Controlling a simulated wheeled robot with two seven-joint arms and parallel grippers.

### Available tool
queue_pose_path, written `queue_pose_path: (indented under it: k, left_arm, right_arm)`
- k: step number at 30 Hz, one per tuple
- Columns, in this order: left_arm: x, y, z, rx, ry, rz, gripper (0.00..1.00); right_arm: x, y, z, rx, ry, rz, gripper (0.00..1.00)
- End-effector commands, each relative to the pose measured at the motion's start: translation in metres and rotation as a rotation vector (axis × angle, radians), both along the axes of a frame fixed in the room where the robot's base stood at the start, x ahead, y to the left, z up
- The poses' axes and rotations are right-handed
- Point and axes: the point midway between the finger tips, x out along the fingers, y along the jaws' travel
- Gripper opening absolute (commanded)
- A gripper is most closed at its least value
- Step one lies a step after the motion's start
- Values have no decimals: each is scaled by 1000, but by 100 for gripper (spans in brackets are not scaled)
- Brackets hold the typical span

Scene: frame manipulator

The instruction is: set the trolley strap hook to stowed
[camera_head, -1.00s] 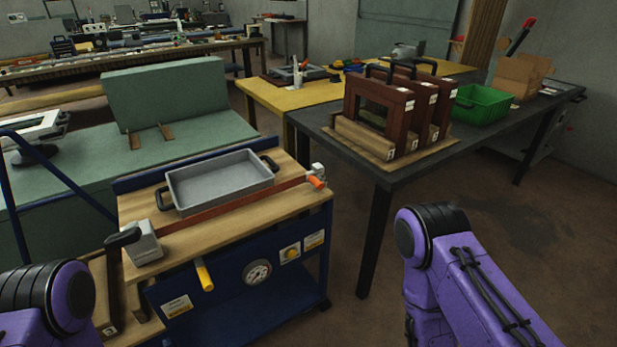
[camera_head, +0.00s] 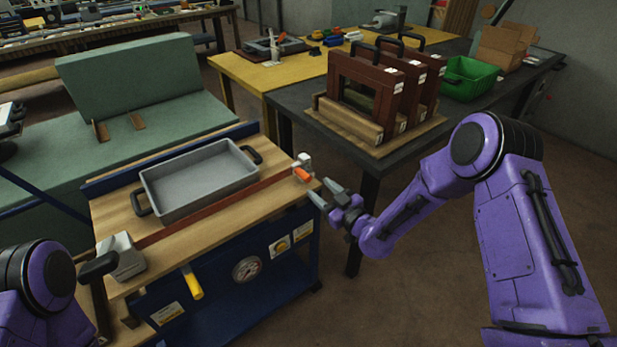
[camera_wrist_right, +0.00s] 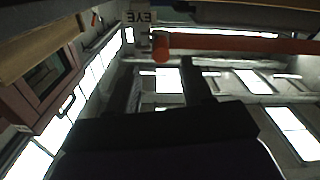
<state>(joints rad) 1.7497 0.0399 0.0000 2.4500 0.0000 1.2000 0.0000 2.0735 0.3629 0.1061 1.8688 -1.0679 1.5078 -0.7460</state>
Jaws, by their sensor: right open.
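The orange strap hook (camera_head: 303,175) is at the right end of the red-brown strap (camera_head: 215,211) on the trolley top, by the pale eye bracket (camera_head: 303,160). I cannot tell whether it is latched there. My right gripper (camera_head: 325,193) is open and empty, just right of the hook, fingers pointing toward it. In the right wrist view the hook (camera_wrist_right: 161,48) shows beyond my open fingers (camera_wrist_right: 163,82), under a bracket labelled EYE (camera_wrist_right: 140,17), with the strap (camera_wrist_right: 235,43) leading right.
A grey tray (camera_head: 200,178) sits on the trolley's wooden top behind the strap. A metal strap housing (camera_head: 121,258) is at the left end. A dark table (camera_head: 290,103) with wooden frames (camera_head: 365,90) stands close behind my right arm.

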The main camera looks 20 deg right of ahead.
Motion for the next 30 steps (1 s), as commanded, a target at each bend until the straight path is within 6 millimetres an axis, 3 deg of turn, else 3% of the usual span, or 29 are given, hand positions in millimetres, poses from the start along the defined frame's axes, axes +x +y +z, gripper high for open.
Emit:
queue_pose_path:
  k: [3, 9, 19, 24, 30]
  left_arm:
    - [0, 0, 7, 0, 0, 0, 0]
    - [0, 0, 10, 0, 0, 0, 0]
    - [0, 0, 10, 0, 0, 0, 0]
    - [0, 0, 10, 0, 0, 0, 0]
    - [0, 0, 10, 0, 0, 0, 0]
  right_arm:
    - [25, 10, 1, 0, 1, 1, 51]
    - [53, 20, -1, 1, 3, -1, 51]
    - [59, 22, -1, 2, 5, -1, 51]
    - [59, 22, -1, 2, 5, -1, 0]
    - [58, 23, -1, 2, 6, -1, 0]
